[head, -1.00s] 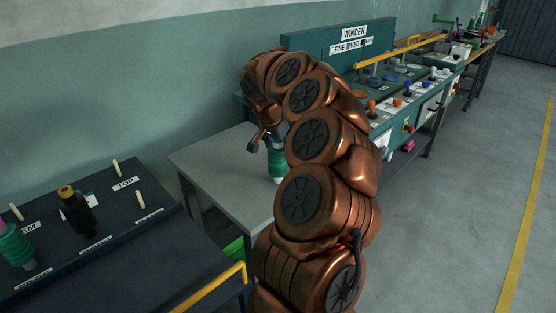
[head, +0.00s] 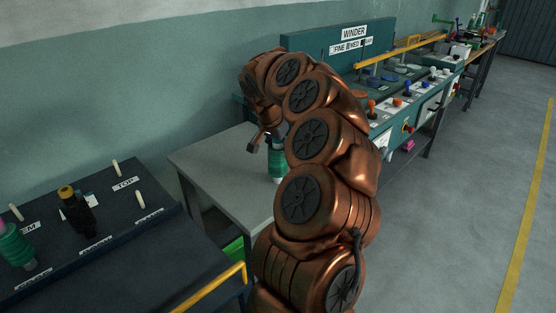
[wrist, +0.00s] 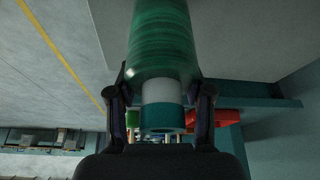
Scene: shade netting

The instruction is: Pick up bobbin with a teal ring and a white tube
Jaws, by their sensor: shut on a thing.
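The bobbin (head: 277,164) has green thread, a white tube and a teal ring at its end. In the head view it is upright at the grey table, partly hidden by my arm; I cannot tell whether its base touches the top. In the wrist view the green thread (wrist: 161,40), white tube (wrist: 160,91) and teal ring (wrist: 162,117) show clearly. My gripper (wrist: 162,88) has one finger on each side of the tube end and is shut on it. In the head view my gripper (head: 266,139) is at the bobbin's top, mostly hidden by my arm.
The grey table (head: 212,168) is otherwise bare where visible. A dark peg stand (head: 110,225) at left holds a green bobbin with a pink top (head: 15,246) and a black one with an orange top (head: 76,212). The winder bench (head: 400,110) stands behind my arm, right. A wall is behind.

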